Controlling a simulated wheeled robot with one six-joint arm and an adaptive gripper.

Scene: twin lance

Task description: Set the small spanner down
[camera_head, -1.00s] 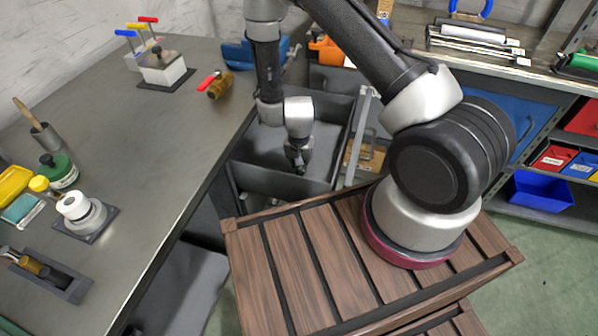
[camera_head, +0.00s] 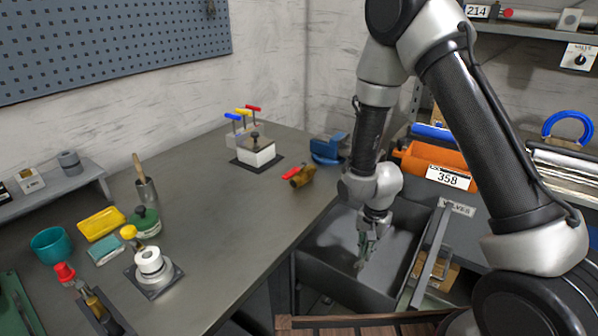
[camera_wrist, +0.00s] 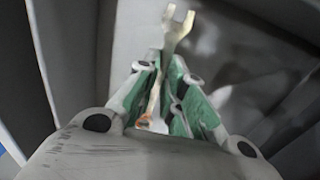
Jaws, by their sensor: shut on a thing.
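The small spanner (camera_wrist: 177,31) is a pale metal tool with an open forked end. In the wrist view its shaft runs between the green-padded fingers of my gripper (camera_wrist: 165,98), which is shut on it. An orange-red patch shows on the tool near the fingers. In the head view my gripper (camera_head: 368,237) points down into the open grey drawer (camera_head: 322,280), and the spanner (camera_head: 360,264) shows as a small tip below it. I cannot tell whether the spanner touches the drawer floor.
The drawer's walls surround my gripper; its floor (camera_head: 390,240) looks bare. The workbench (camera_head: 225,210) to the left holds a brass valve with a red handle (camera_head: 299,177), a blue vise (camera_head: 328,148) and several other items. An orange bin (camera_head: 435,160) stands behind the drawer.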

